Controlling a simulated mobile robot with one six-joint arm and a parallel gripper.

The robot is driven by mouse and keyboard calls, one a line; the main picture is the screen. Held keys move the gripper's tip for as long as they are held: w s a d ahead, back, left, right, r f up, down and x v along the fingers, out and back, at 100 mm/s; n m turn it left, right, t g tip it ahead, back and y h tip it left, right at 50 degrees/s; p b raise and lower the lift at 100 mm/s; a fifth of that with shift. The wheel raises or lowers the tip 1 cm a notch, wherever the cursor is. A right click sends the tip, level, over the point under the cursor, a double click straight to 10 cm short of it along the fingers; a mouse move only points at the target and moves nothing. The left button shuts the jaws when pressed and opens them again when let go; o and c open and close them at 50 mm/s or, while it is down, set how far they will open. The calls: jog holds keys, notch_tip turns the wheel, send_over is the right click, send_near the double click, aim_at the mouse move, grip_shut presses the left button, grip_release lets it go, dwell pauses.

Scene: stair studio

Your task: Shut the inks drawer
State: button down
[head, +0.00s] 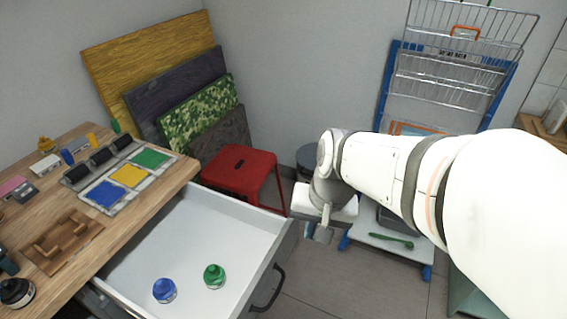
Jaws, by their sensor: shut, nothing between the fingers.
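The inks drawer (203,230) is pulled far out from under the wooden worktop, its white inside showing. A blue ink bottle (164,290) and a green ink bottle (214,276) stand in it near the front. Its front carries a dark handle (269,290) facing right. My gripper (318,233) is shut and empty. In the head view it appears to the right of the drawer front, with a visible gap between them. My wrist partly hides the fingers.
The worktop (150,220) holds ink pads, rollers and a wooden block. A red stool (243,171) stands behind the drawer. A blue rack with wire shelves (455,75) and a low tray with a green tool (391,240) are at the right. Floor shows right of the drawer.

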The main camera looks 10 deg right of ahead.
jog(key=w+d+f+m+t+y+b, duration=0.25)
jog(key=w+d+f+m, duration=0.3)
jog(key=f+m, duration=0.45)
jog(key=w+d+f+m+t+y+b, duration=0.1)
jog(key=w+d+f+m+y+b, duration=0.15)
jog(key=w+d+f+m, duration=0.55)
jog(key=m, duration=0.3)
send_near(294, 236)
jog(key=shift+y, duration=0.3)
jog(key=shift+d+b+x, duration=0.15)
jog(key=shift+b+x, duration=0.05)
jog(key=shift+x, duration=1.25)
jog(key=shift+d+b+x, duration=0.15)
jog(key=shift+x, duration=1.25)
jog(key=shift+w+f, duration=0.1)
jog(key=shift+f, duration=0.1)
